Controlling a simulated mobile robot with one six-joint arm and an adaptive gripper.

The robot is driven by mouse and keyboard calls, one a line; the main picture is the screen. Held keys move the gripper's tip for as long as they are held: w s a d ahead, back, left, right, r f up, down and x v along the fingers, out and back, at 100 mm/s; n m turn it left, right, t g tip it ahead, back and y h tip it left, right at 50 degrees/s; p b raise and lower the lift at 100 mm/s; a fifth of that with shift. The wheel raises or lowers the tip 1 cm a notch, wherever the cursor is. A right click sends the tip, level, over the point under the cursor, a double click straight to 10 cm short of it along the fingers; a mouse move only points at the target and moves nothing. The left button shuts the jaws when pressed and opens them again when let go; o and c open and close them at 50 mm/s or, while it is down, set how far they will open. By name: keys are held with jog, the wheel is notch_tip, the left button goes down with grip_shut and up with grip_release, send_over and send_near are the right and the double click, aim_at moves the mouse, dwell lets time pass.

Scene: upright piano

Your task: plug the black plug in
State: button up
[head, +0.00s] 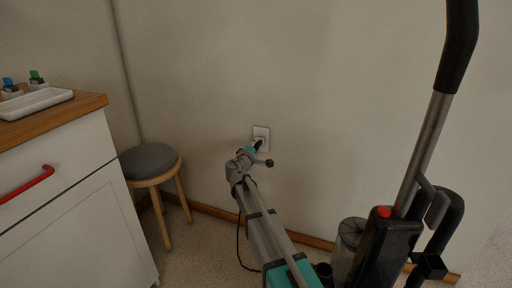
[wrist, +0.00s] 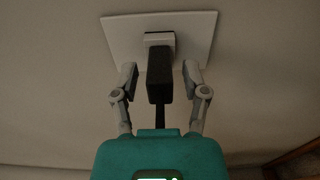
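The black plug (wrist: 159,78) sits between my fingers in the wrist view, its far end up against the grey socket (wrist: 159,38) of the white wall plate (wrist: 190,34). Its pins are not visible. My gripper (wrist: 160,76) is open, with a clear gap on both sides of the plug. In the head view my gripper (head: 263,155) is close to the wall plate (head: 265,131), and a small dark part of the plug (head: 258,143) shows there. A thin black cord (head: 239,240) hangs below my gripper.
A round stool (head: 150,160) stands left of my arm. A white cabinet (head: 80,215) with a red handle and a white tray (head: 36,101) is at the far left. An upright vacuum cleaner (head: 388,245) stands at the right. The wall around the plate is bare.

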jog(key=shift+s, duration=0.1)
dwell(0.3)
jog(key=v, duration=1.2)
dwell(0.6)
